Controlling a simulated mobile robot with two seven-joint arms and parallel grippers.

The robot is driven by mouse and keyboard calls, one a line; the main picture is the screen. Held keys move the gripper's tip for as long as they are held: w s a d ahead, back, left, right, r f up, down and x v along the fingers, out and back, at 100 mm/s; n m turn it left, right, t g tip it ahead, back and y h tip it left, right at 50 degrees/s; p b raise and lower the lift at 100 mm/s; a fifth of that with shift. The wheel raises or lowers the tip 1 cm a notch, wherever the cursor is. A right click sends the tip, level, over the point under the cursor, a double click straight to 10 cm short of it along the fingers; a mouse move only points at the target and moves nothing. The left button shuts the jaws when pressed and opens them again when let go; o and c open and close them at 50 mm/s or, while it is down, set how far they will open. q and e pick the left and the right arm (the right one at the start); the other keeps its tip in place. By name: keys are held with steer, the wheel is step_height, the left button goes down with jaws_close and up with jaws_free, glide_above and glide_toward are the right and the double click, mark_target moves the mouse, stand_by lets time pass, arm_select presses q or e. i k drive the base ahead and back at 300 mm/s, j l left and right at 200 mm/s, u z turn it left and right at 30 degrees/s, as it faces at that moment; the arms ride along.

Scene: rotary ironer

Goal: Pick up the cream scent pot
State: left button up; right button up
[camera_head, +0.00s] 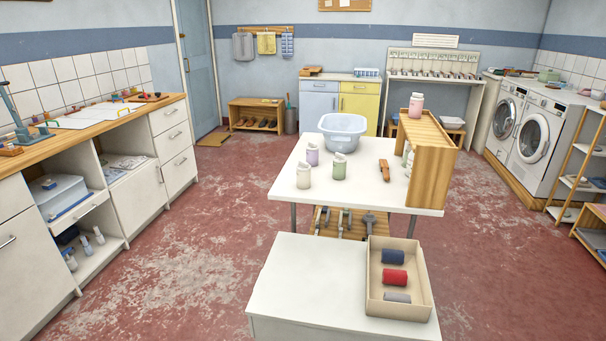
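A small cream pot (304,175), which looks like the cream scent pot, stands upright on the left front part of the white table (285,182). A lavender pot (312,155) stands behind it and a green pot (339,166) stands to its right, both apart from it. A jar with a pink body and pale lid (416,105) stands on top of the wooden shelf unit (437,150) at the table's right end. Neither of my grippers is in view.
A grey-blue basin (342,130) stands at the back of the table. A brown wooden object (384,170) lies right of the pots. A nearer white surface (310,285) holds an open box (400,307) with rolls. Red floor (190,260) is clear to the left.

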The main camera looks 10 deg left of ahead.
mark_target(303, 178)
steer(key=i+j+u, duration=0.2)
steer(key=j+u, duration=0.2)
steer(key=i+j+u, duration=0.5)
steer(key=u, duration=0.25)
steer(key=i+j+u, duration=0.15)
steer(key=j+u, duration=0.25)
steer(key=i+u, duration=0.15)
steer(key=u, duration=0.2)
steer(key=i+j+u, duration=0.15)
steer(key=i, duration=0.35)
steer(key=i+j+u, duration=0.1)
steer(key=i+j, duration=0.15)
steer(key=i, duration=0.25)
steer(key=i+l+z, duration=0.1)
steer(key=i+z, duration=0.15)
steer(key=z, duration=0.15)
steer(key=i+z, duration=0.2)
steer(key=z, duration=0.2)
steer(key=i+z, duration=0.25)
steer(key=z, duration=0.15)
steer(key=i+z, duration=0.85)
steer(key=z, duration=0.15)
steer(key=i+z, duration=0.35)
steer(key=i+j+z, duration=0.15)
steer(key=z, duration=0.15)
steer(key=i+j+z, duration=0.2)
steer(key=z, duration=0.15)
